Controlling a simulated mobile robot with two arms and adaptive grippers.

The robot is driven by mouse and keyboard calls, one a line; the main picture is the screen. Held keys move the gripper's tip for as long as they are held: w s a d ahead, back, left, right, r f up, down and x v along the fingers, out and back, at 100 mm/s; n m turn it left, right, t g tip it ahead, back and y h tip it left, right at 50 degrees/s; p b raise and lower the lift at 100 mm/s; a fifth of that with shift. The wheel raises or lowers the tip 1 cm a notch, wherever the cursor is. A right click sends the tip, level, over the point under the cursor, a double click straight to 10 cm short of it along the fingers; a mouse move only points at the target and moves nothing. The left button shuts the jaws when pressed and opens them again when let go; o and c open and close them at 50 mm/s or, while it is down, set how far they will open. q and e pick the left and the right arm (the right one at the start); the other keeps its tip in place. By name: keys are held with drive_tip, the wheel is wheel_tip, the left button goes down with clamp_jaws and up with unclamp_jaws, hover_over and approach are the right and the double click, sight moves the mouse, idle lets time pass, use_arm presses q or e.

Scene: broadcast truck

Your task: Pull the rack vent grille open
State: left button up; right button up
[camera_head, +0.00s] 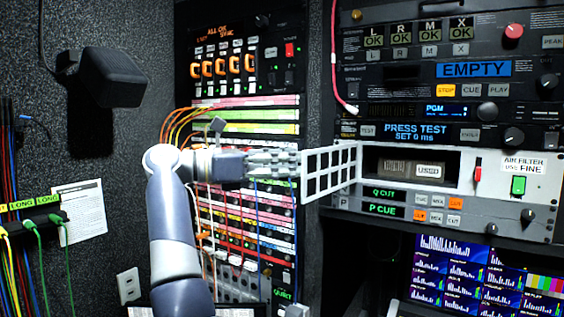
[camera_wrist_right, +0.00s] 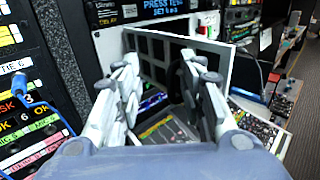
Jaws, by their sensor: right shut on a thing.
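The vent grille (camera_head: 331,170) is a white frame with square openings. In the head view it stands swung out to the left from the left side of a dark recess (camera_head: 408,166) in the rack. It also shows in the right wrist view (camera_wrist_right: 219,60), beyond and between the fingers. My right gripper (camera_head: 292,165) comes from the left and is shut on the grille's free left edge. The fingers (camera_wrist_right: 162,80) look apart in the right wrist view, and the exact contact is hidden. A label sits inside the recess.
A patch panel (camera_head: 245,215) with orange and blue cables lies behind my right arm. A red cable (camera_head: 335,60) hangs on the rack post. A white panel with a red switch (camera_head: 478,170) and green button (camera_head: 519,185) is right of the recess. Monitors (camera_head: 460,270) sit below.

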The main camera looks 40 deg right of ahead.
drive_tip(key=shift+d+r, duration=0.1)
drive_tip(key=shift+d, duration=0.1)
use_arm(q)
drive_tip(key=shift+w+d+r, duration=0.1)
drive_tip(key=shift+d+r, duration=0.05)
drive_tip(key=shift+d, duration=0.15)
use_arm(e)
drive_tip(key=v, duration=0.7)
drive_tip(key=shift+w+a, duration=0.2)
drive_tip(key=shift+a, duration=0.15)
drive_tip(key=shift+a, duration=0.15)
